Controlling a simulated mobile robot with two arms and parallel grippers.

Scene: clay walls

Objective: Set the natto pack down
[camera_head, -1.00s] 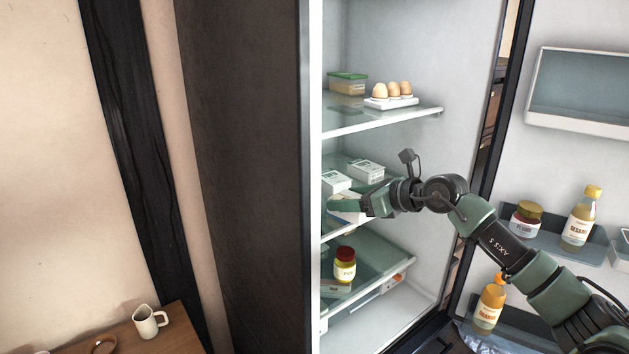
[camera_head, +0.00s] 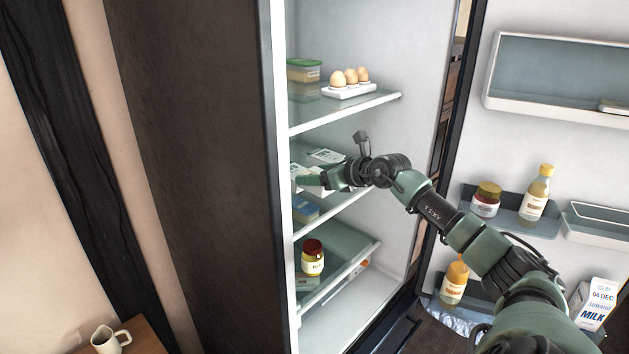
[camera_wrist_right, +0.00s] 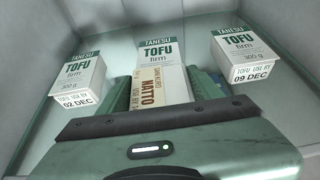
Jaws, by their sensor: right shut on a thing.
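My right gripper (camera_wrist_right: 162,92) is shut on the natto pack (camera_wrist_right: 160,88), a cream pack with NATTO lettering, held between its green fingers in the right wrist view. In the head view this gripper (camera_head: 310,182) reaches into the fridge at the middle shelf (camera_head: 345,203), and the pack is mostly hidden. I cannot tell whether the pack touches the shelf. A tofu pack (camera_wrist_right: 160,50) stands directly beyond the natto pack. Other tofu packs stand to the left (camera_wrist_right: 80,78) and right (camera_wrist_right: 243,55). My left gripper is out of view.
A blue box (camera_head: 305,209) shows just below the gripper. Eggs on a white tray (camera_head: 348,91) and a green-lidded container (camera_head: 304,70) sit on the upper shelf. A jar (camera_head: 313,258) stands lower down. The open door (camera_head: 470,130) with bottles is at right.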

